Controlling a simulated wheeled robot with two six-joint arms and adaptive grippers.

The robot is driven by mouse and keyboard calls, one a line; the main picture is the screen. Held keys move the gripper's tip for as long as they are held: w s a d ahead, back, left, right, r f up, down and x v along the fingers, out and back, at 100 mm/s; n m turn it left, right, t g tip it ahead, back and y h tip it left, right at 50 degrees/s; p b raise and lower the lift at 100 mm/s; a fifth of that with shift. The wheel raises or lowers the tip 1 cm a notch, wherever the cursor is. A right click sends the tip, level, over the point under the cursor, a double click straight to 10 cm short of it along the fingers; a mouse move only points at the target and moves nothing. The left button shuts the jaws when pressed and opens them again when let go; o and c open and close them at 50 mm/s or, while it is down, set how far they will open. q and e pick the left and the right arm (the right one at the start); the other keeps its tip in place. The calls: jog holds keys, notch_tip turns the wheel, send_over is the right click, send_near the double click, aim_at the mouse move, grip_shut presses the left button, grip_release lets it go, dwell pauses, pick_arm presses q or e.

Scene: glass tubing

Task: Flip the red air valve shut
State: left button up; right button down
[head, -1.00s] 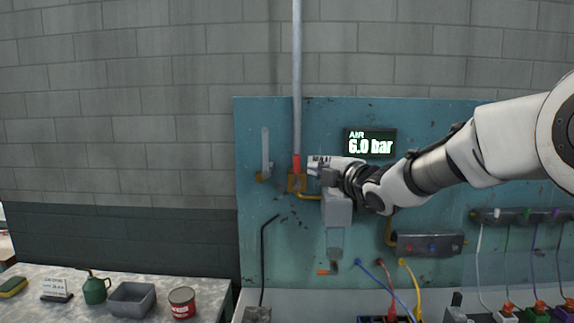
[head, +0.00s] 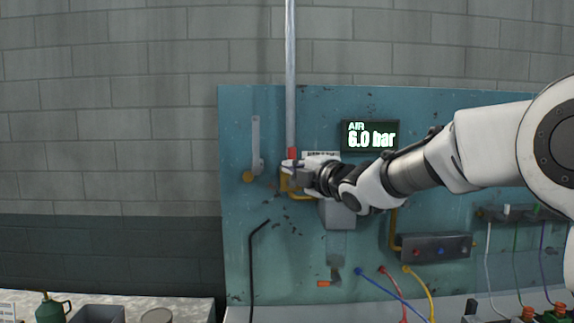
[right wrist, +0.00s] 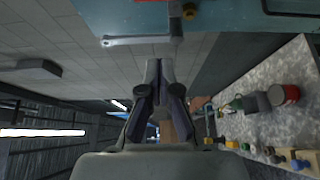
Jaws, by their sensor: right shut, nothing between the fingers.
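The red air valve handle (head: 292,153) stands upright in line with the grey vertical pipe on the blue panel, just above a brass body. My right gripper (head: 289,174) is in front of that brass body, just below the red handle, and covers part of it. I cannot tell whether it touches the valve. In the right wrist view its fingers (right wrist: 160,68) are together and hold nothing. The air display (head: 370,135) reads 6.0 bar. My left gripper is not in view.
A grey box (head: 338,214) sits below my wrist. A bench with a green can (head: 50,308) stands lower left.

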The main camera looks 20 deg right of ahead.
jog(key=p+x, duration=0.5)
jog(key=x, duration=0.5)
jog(key=s+d+f+m+t+h+b, duration=0.1)
jog(key=d+m+h+b, duration=0.4)
jog(key=m+b, duration=0.5)
jog(key=s+d+f+m+t+h+b, duration=0.2)
jog(key=d+f+m+t+h+b, duration=0.2)
jog(key=m+b, duration=0.6)
jog(key=d+m+t, duration=0.1)
jog(key=d+m, duration=0.1)
jog(key=shift+d+m+h, duration=0.3)
jog(key=shift+d+h, duration=0.1)
jog(key=shift+f, duration=0.2)
jog(key=shift+f, duration=0.1)
